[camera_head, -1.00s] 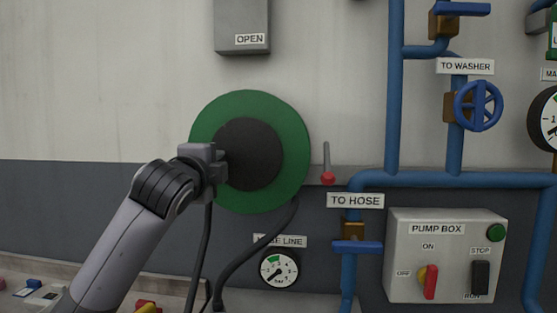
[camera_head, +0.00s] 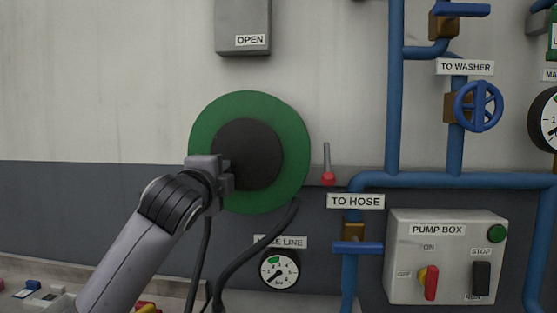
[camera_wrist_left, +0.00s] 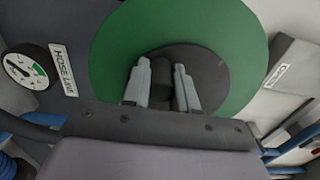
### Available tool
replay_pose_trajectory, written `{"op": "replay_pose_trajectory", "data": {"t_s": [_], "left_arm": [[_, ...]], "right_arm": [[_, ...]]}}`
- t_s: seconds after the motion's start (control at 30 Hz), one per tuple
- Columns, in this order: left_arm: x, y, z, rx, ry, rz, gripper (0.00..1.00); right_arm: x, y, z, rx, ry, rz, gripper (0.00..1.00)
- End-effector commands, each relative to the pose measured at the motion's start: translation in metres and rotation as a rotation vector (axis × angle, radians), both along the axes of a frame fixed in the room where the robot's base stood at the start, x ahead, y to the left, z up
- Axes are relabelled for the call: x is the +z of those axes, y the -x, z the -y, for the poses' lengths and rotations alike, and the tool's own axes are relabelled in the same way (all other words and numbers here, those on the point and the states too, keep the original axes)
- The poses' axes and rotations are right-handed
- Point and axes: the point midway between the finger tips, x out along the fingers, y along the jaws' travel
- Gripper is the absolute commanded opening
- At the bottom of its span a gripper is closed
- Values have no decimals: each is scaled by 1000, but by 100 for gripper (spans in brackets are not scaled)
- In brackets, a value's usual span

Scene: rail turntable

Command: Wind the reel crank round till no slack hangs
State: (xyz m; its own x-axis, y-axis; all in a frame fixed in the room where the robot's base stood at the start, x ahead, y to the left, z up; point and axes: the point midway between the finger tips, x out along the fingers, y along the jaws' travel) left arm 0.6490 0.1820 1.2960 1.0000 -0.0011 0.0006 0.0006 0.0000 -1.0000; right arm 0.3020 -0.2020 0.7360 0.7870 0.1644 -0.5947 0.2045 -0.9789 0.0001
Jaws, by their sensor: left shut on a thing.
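The reel has a green disc (camera_head: 292,130) with a dark hub (camera_head: 255,150) and is mounted on the wall; it also fills the middle of the left wrist view (camera_wrist_left: 120,50). My left gripper (camera_head: 226,180) is at the lower left of the hub. In the left wrist view its two fingers (camera_wrist_left: 162,85) are shut on a dark round crank handle (camera_wrist_left: 162,75). The handle is mostly hidden behind the gripper in the head view. A black hose (camera_head: 248,250) hangs from the reel's lower right and curves down left. A dark line also hangs behind my left wrist. My right gripper is out of view.
A red-tipped lever (camera_head: 328,178) is close to the reel's right. Blue pipes (camera_head: 393,90) and the pump box (camera_head: 448,265) stand further right. The hose line gauge (camera_head: 279,270) is below, and a grey box (camera_head: 242,25) is above. The wall left of the reel is clear.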

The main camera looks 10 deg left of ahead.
Motion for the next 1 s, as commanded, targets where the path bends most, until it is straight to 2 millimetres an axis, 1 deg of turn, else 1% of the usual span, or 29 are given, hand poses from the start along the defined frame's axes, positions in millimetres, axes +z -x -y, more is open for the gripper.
{"op": "replay_pose_trajectory", "data": {"t_s": [0.03,0.1,0.4,0.7,1.0], "left_arm": [[-7,0,4,-4,-4,-9,0],[-8,0,5,-3,-4,-8,0],[-8,0,5,-2,-2,-7,0],[-16,0,15,-2,-3,-7,0],[-16,0,16,-1,-1,-6,0]], "right_arm": [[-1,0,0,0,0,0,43],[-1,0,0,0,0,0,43],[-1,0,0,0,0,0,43],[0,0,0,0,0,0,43],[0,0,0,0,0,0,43]]}}
